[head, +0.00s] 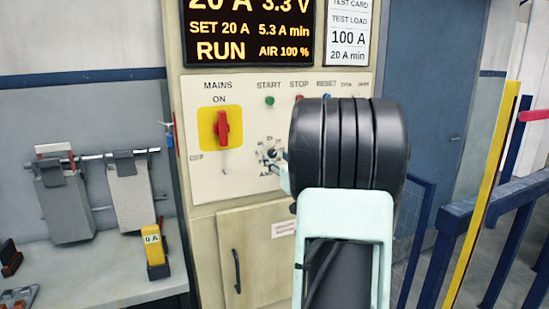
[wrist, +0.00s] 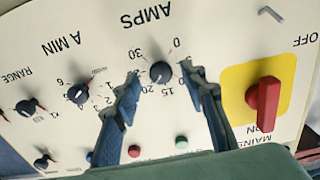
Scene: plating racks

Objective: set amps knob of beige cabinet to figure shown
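The beige cabinet (head: 203,190) faces me in the head view. Its display (head: 249,32) reads SET 20 A and RUN; the card (head: 347,30) beside it reads TEST LOAD, 100 A, 20 A min. In the wrist view, upside down, the dark AMPS knob (wrist: 160,72) sits in a dial marked 0, 15, 20 and 30. Its pale pointer seems to face 20. My gripper (wrist: 160,75) is open, its blue fingers on either side of the knob; contact cannot be told. In the head view my arm hides most of the gripper and part of the panel.
The red MAINS switch (wrist: 264,95) on its yellow plate is close beside one finger. The A MIN knob (wrist: 78,93) and RANGE knob (wrist: 27,107) lie on the other side. Green (wrist: 181,142) and red (wrist: 134,151) buttons are near the fingers. A blue railing (head: 480,210) stands right.

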